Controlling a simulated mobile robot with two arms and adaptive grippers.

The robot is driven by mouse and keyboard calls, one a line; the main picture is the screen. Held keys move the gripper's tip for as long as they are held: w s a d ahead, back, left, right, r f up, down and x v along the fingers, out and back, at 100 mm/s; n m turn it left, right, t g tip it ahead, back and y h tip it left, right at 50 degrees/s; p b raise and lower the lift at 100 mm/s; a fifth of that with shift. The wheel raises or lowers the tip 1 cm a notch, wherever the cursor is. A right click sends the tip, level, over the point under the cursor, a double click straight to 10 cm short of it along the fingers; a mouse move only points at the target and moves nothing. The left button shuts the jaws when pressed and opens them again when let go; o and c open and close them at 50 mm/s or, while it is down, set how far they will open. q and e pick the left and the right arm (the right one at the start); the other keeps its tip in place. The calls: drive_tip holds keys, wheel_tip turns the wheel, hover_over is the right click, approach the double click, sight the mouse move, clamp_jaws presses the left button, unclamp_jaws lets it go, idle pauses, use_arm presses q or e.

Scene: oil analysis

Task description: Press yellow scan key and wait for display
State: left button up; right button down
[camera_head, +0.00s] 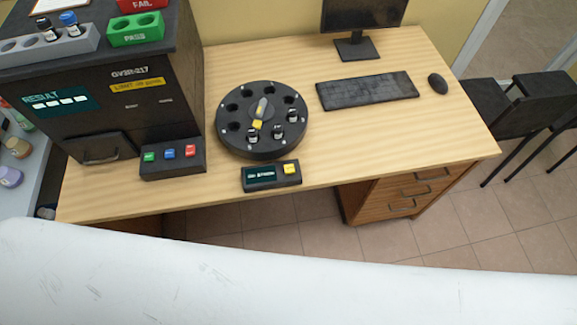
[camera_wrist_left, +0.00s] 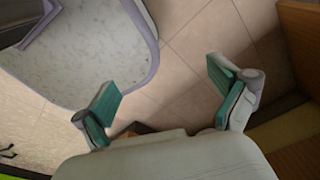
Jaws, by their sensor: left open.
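The yellow scan key (camera_head: 290,169) sits at the right end of a small black console at the front edge of the desk. A dark display (camera_head: 261,174) with faint light text, too small to read surely, is on the same console, left of the key. Behind it stands a round black carousel (camera_head: 236,147) with several holes, a few vials and a yellow-tipped pointer. My left gripper (camera_wrist_left: 165,95) shows only in the left wrist view. It is open and empty above a tiled floor, away from the key. My right gripper is not in view.
A black analyser (camera_head: 110,112) with a result panel stands on the desk's left. A three-button box (camera_head: 173,173) sits before it. A keyboard (camera_head: 366,91), mouse (camera_head: 438,83) and monitor (camera_head: 362,16) are at the back right. The desk's right front is clear.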

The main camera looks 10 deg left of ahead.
use_arm(q)
clamp_jaws()
idle(1.4)
